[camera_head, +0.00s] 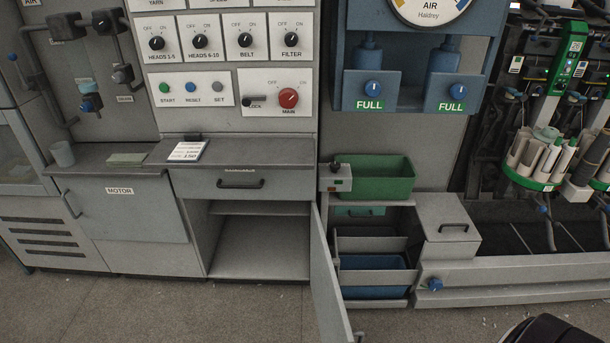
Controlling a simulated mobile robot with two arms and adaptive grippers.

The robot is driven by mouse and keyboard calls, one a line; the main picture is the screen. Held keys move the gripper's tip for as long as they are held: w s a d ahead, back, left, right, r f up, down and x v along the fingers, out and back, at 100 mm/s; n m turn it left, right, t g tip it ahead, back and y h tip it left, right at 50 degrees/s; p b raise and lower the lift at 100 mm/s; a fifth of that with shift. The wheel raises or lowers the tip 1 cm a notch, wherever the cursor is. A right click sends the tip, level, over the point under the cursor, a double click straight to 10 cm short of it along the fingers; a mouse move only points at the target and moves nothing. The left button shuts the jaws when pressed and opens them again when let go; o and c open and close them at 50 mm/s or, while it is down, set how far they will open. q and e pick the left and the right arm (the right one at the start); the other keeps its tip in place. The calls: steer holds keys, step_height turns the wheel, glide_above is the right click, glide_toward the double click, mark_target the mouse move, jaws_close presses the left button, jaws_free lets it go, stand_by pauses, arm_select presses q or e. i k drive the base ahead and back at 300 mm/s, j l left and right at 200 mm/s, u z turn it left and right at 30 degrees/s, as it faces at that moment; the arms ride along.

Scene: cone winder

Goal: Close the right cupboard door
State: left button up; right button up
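The right cupboard door (326,277) is a grey panel standing wide open. It is hinged at the right side of the open cupboard (262,247) and swings out toward me. I see it nearly edge-on; its lower end reaches the bottom of the picture, where a small dark part, perhaps its handle, shows at its right side. The cupboard under the drawer (240,183) shows an inner shelf and looks empty. Neither of my grippers is visible.
Right of the open door stand a rack with a blue bin (375,291), a green bin (385,178) and a grey box (447,225). The floor (180,309) in front looks clear. A dark rounded shape fills the lower right corner.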

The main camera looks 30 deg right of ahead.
mark_target(334, 325)
steer(key=l+z, duration=0.1)
steer(key=l, duration=2)
